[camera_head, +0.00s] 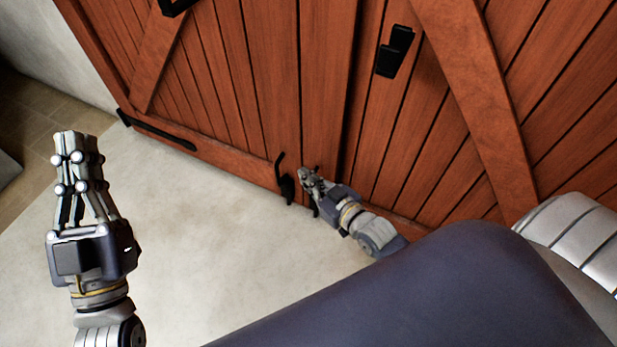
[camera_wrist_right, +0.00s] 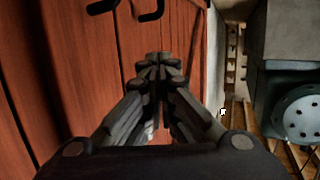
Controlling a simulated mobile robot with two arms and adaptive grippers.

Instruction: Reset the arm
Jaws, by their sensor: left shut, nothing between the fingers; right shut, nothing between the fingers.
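My left gripper (camera_head: 77,143) is at the left of the head view, fingers pointing up the picture, shut and empty above the pale floor. My right gripper (camera_head: 306,174) is near the middle of the head view, close to the lower part of the red-brown wooden doors (camera_head: 232,80). It is shut and empty. In the right wrist view its closed fingers (camera_wrist_right: 158,62) show in front of the red wood, with black metal fittings (camera_wrist_right: 150,12) beyond them. I cannot tell whether the right fingertips touch the door.
A black handle (camera_head: 394,52) sits on the right door and a black bolt (camera_head: 284,182) at the bottom near the seam. Pale floor (camera_head: 200,250) lies clear between my grippers. In the right wrist view a grey machine (camera_wrist_right: 290,95) stands at the right.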

